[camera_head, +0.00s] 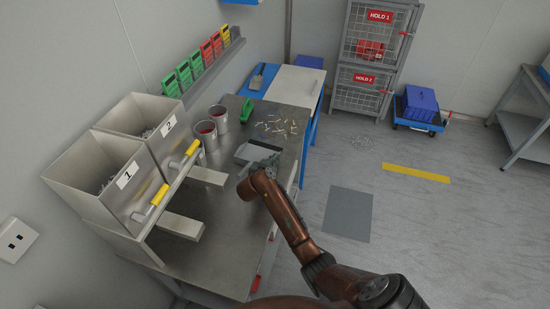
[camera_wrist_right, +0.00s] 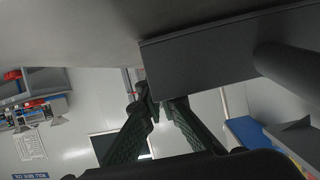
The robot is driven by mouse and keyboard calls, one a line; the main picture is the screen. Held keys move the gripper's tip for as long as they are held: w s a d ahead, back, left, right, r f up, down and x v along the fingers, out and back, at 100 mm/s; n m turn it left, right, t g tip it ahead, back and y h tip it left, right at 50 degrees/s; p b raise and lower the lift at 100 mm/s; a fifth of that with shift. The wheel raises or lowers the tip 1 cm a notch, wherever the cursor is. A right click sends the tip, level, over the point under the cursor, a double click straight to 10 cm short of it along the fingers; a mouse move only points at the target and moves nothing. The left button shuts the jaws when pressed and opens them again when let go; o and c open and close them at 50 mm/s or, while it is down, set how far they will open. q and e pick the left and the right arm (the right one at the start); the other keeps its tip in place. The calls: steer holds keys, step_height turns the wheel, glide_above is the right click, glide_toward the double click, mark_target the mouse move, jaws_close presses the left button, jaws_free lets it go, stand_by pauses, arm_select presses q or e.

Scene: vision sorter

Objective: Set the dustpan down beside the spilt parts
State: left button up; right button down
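The grey dustpan (camera_head: 258,152) is at the right part of the steel bench, just on the near side of the spilt parts (camera_head: 280,124), which lie loose on the bench top. My right gripper (camera_head: 268,165) is at the dustpan's near right edge. In the right wrist view its two dark green fingertips (camera_wrist_right: 163,103) are close together at the edge of a dark grey panel, which looks like the dustpan (camera_wrist_right: 215,55). The fingers appear shut on it, though the contact is partly hidden. I cannot tell whether the dustpan touches the bench. My left gripper is not in view.
A green-handled object (camera_head: 247,110) and two grey cups with red contents (camera_head: 219,116) stand left of the spilt parts. Bins 1 (camera_head: 125,180) and 2 (camera_head: 168,126) stand on the left.

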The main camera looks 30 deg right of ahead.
steer(key=c, duration=2.7)
jaws_free()
steer(key=o, duration=0.6)
steer(key=v, duration=1)
steer(key=shift+s+a+r, duration=0.1)
steer(key=shift+s+a, duration=0.1)
steer(key=shift+a, duration=0.1)
steer(key=shift+s+a+r, duration=0.3)
steer(key=shift+s+a, duration=0.1)
steer(key=shift+a, duration=0.05)
